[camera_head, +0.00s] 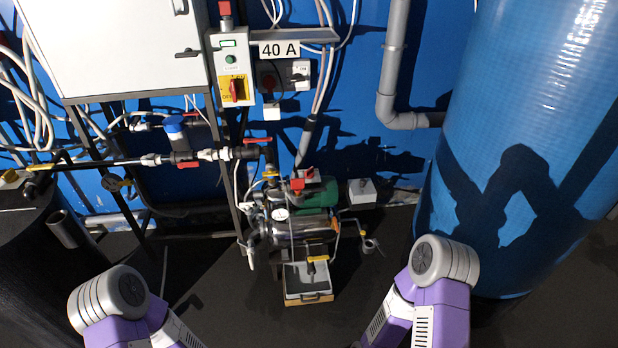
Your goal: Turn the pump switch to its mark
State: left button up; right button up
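A red rotary knob on a yellow plate (236,90) sits low on a grey switch box (231,62) on the blue wall; it looks roughly upright. The box also has a green button (230,59) and a red part on top. The lettering by the knob is too small to read, so I cannot tell which position is the mark. Below stands the pump unit (300,225) with a green motor. Purple and grey links of my two arms show at the bottom left and bottom right. Neither gripper shows, and nothing of mine touches the switch.
A white cabinet (115,45) hangs at the left of the switch box. A "40 A" sign (279,49) and a grey socket with a red part are at its right. Pipes with valves cross at left. A big blue tank (530,120) fills the right.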

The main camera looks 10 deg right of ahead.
aim_at(309, 173)
jog(key=u, duration=0.15)
jog(key=i, duration=1.2)
jog(key=z, duration=0.1)
